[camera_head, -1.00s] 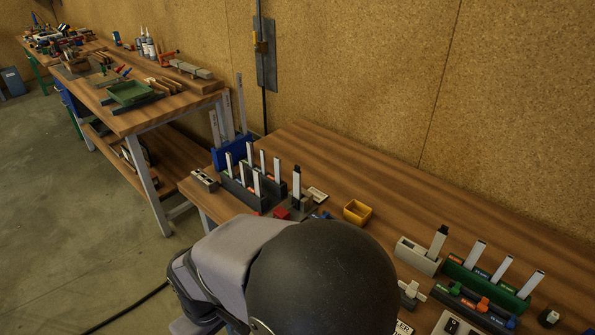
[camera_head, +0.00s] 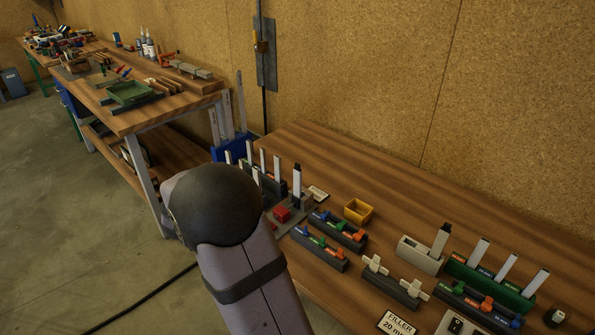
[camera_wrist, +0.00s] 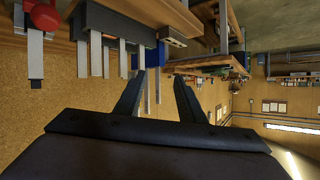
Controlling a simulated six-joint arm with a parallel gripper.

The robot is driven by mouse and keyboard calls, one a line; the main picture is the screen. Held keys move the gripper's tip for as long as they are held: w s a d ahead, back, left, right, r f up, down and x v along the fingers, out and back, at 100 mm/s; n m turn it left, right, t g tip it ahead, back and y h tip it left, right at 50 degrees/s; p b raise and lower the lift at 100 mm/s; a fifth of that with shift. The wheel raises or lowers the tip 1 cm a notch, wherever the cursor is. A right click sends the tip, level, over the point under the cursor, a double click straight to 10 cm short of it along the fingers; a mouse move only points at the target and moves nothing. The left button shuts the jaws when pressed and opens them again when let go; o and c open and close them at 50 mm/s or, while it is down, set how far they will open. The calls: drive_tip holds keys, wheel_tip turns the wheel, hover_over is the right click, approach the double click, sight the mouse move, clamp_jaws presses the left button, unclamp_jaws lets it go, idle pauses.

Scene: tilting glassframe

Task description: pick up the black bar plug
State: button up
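Which piece is the black bar plug I cannot tell for sure. In the head view a white bar with a black top (camera_head: 297,174) stands upright in a grey fixture. A second grey bar with a black top (camera_head: 440,240) stands in a light grey block (camera_head: 418,255). A small dark-topped plug (camera_head: 555,316) is at the far right. In the wrist view my gripper (camera_wrist: 160,75) is open, its two dark fingers apart with nothing between them. In the head view my arm hides the gripper.
Several white bars (camera_head: 263,160) stand in a dark rack, seen upside down in the wrist view (camera_wrist: 97,55). The back strip is clear.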

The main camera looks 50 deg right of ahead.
drive_tip(key=s+d+m+g+h, duration=0.3)
drive_tip(key=d+m+h, duration=0.15)
drive_tip(key=d, duration=0.45)
drive_tip(key=m+g+h, duration=0.4)
drive_tip(key=g, duration=0.3)
approach(297, 165)
drive_tip(key=shift+y, duration=0.25)
drive_tip(key=d, duration=0.2)
drive_tip(key=d+p, duration=0.1)
drive_tip(key=d, duration=0.1)
drive_tip(key=d+p, duration=0.1)
drive_tip(key=d, duration=0.1)
drive_tip(key=shift+w+d+f, duration=0.1)
drive_tip(key=shift+d+f, duration=0.3)
drive_tip(key=shift+d, duration=0.4)
clamp_jaws()
